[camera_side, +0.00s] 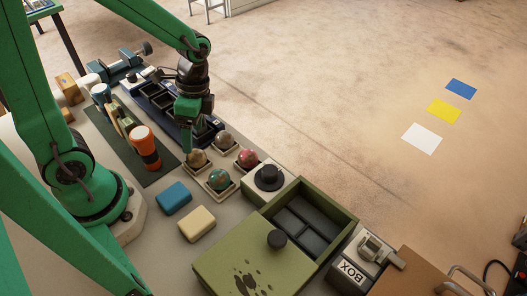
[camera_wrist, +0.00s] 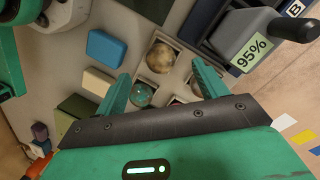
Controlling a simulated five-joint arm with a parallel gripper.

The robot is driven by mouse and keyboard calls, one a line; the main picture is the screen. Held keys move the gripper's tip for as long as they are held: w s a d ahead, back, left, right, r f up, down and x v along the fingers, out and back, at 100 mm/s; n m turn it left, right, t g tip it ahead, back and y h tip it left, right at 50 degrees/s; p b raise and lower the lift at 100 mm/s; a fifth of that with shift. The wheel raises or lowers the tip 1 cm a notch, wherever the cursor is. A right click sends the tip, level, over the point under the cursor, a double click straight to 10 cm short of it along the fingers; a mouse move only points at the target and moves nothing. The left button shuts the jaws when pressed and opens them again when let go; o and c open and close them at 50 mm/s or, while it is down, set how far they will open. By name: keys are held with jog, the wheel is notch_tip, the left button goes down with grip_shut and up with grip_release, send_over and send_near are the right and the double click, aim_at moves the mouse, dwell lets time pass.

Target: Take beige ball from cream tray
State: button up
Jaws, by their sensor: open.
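The beige ball (camera_side: 196,158), mottled with brown, sits in a small square cream tray (camera_side: 187,164). In the wrist view the ball (camera_wrist: 160,57) shows between and just beyond my fingertips, touching neither. My gripper (camera_side: 189,140) is open, points down, and is above and slightly left of the ball in the side view. In the wrist view my gripper (camera_wrist: 160,70) has its two green fingers spread apart with nothing held. A teal ball (camera_side: 219,179), a brown ball (camera_side: 223,139) and a red ball (camera_side: 248,157) sit in similar trays close by.
A blue block (camera_side: 174,196) and a cream block (camera_side: 197,223) lie nearby. A black round knob (camera_side: 268,177) stands on a white base. An orange-and-black cylinder (camera_side: 146,148) stands on a dark mat. A green box (camera_side: 319,196) is at the front; dark bins (camera_side: 160,97) stand behind.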

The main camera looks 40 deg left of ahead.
aim_at(194, 151)
jog(key=shift+s+f, duration=0.1)
jog(key=shift+f, duration=0.25)
jog(key=shift+s+d+f, duration=0.1)
jog(key=shift+s+f, duration=0.1)
jog(key=shift+f, duration=1.1)
jog(key=shift+s+d+f, duration=0.1)
jog(key=shift+s+f, duration=0.1)
jog(key=shift+f, duration=1.05)
jog(key=c, duration=1.1)
jog(key=shift+r, duration=0.1)
jog(key=shift+r, duration=4.95)
